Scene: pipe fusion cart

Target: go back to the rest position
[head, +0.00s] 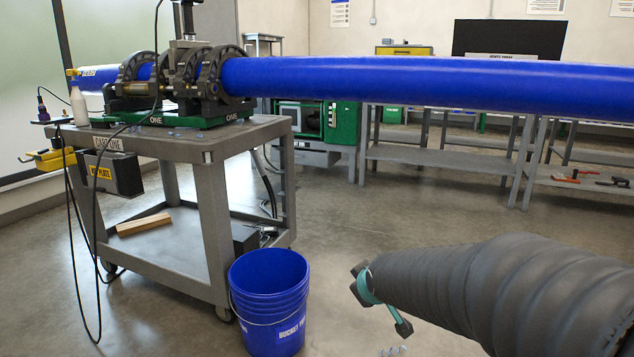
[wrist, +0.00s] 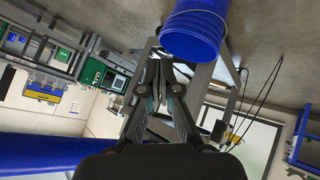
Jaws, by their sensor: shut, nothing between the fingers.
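My gripper (wrist: 159,68) shows in the wrist view with its fingers together and nothing between them. In the head view my arm's black ribbed sleeve comes in from the lower right, and its end with a teal band is near the lower middle, right of the blue bucket (head: 268,300) and apart from it. The gripper's fingers are mostly hidden in that view. The bucket also shows at the top of the wrist view (wrist: 194,30), where the picture is turned over.
A grey cart (head: 215,190) carries a fusion machine (head: 182,80) clamping a long blue pipe (head: 430,80) that runs across to the right. Black cables (head: 70,230) hang at the cart's left. Grey benches (head: 430,152) stand behind. Floor between bucket and benches is clear.

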